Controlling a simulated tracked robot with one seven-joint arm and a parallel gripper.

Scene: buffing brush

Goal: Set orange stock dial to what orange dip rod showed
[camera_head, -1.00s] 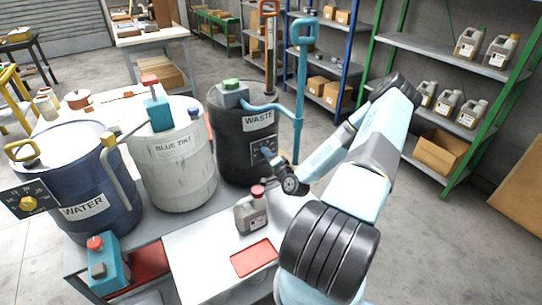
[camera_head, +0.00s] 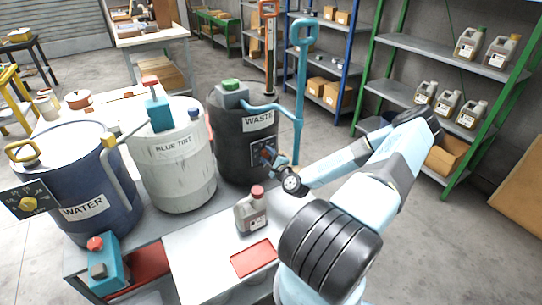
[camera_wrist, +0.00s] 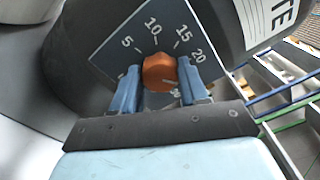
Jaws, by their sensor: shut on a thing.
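The orange dial knob (camera_wrist: 160,72) is on a dark plate (camera_wrist: 118,42) marked 5, 10, 15 and 20. The plate is on the front of the black WASTE drum (camera_head: 232,150); in the wrist view it looks tilted. My gripper (camera_wrist: 161,84) is shut on the knob, one finger on each side. In the head view my gripper (camera_head: 271,158) reaches the plate from the right and partly covers it. I cannot make out which number the knob points to. A rod with an orange handle (camera_head: 268,8) stands upright behind the drum; no reading on it can be made out.
The white BLUE TINT drum (camera_head: 178,172) and blue WATER drum (camera_head: 80,190) stand left of the WASTE drum. A grey jug (camera_head: 250,212) and red tray (camera_head: 254,258) are on the bench in front.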

